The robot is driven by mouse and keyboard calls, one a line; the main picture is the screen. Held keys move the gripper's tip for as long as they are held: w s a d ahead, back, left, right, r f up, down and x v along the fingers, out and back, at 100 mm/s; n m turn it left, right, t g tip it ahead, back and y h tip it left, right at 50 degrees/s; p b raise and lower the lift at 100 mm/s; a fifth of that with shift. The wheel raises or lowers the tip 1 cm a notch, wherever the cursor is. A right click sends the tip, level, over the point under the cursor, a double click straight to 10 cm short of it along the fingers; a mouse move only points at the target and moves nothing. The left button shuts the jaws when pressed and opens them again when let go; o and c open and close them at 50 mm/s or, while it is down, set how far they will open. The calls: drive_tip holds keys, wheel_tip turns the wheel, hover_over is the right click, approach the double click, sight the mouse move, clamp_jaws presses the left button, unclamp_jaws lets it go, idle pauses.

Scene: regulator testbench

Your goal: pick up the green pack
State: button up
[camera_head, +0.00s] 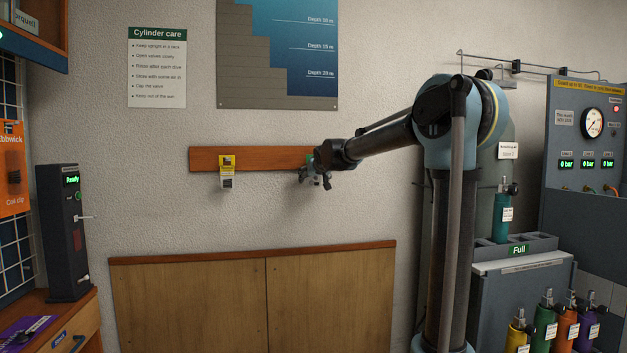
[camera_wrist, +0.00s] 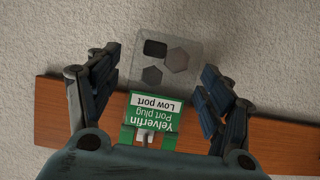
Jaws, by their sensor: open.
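The green pack (camera_wrist: 155,118) hangs on the wooden rail (camera_wrist: 55,112) on the wall. Its green card reads "Yelverfin Port plug Low port", upside down in the wrist view, and a clear grey blister with dark hexagonal shapes joins the card. My gripper (camera_wrist: 160,62) is open, with one finger on each side of the pack and a visible gap on both sides. In the head view my gripper (camera_head: 316,178) is at the rail's right end and hides most of the green pack; only a little green (camera_head: 309,159) shows.
A yellow-topped pack (camera_head: 227,164) hangs further left on the same rail (camera_head: 265,158). Wooden panels (camera_head: 190,300) stand below with a ledge on top. A grey cylinder rack (camera_head: 510,262) and gauge panel (camera_head: 575,135) stand at right. The wall lies close behind the pack.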

drive_tip(key=c, duration=1.3)
drive_tip(key=shift+o, duration=0.2)
drive_tip(key=shift+r, duration=0.1)
